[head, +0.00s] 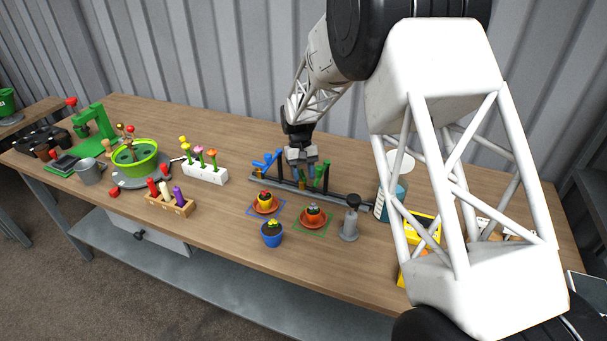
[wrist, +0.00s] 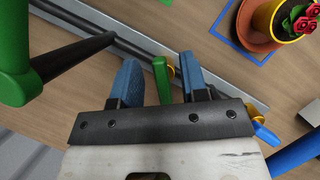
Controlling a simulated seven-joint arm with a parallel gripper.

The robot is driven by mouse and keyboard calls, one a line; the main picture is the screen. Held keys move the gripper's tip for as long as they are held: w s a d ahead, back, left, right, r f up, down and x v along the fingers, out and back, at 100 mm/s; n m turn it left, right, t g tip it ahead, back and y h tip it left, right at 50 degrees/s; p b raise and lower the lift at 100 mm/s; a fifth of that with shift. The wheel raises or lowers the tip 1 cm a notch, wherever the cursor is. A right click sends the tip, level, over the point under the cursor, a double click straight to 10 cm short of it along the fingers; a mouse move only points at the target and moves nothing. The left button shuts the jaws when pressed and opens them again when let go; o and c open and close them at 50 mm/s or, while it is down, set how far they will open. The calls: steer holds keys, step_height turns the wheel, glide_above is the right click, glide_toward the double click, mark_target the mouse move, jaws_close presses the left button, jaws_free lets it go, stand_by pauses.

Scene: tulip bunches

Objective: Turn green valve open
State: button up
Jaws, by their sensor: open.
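The green valve's handle (wrist: 161,82) shows in the wrist view as a short green lever beside a brass-coloured fitting (wrist: 171,72). A thick green pipe (wrist: 14,60) rises at the left of that view, and the green parts also show in the head view (head: 323,174). My gripper (wrist: 158,70) is open, with one blue-padded finger on each side of the green handle. I cannot tell if either finger touches it. In the head view my gripper (head: 301,157) is over the pipe rack, partly hiding the valve.
A blue valve handle (wrist: 266,134) and blue pipe (wrist: 298,152) are to the right in the wrist view. A grey rail (wrist: 222,84) runs under the valves. Potted flowers (head: 265,204) stand in front, and a grey hand tool (head: 350,222) stands to the right.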

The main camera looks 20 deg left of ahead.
jaws_close()
steer(key=shift+n, duration=0.3)
steer(key=shift+w+d+n+t+h, duration=0.1)
steer(key=shift+n+t+h, duration=0.25)
steer(key=shift+n, duration=0.95)
steer(key=shift+w+d+n+t+h, duration=0.1)
steer(key=shift+n+t+h, duration=0.25)
steer(key=shift+n, duration=0.95)
jaws_free()
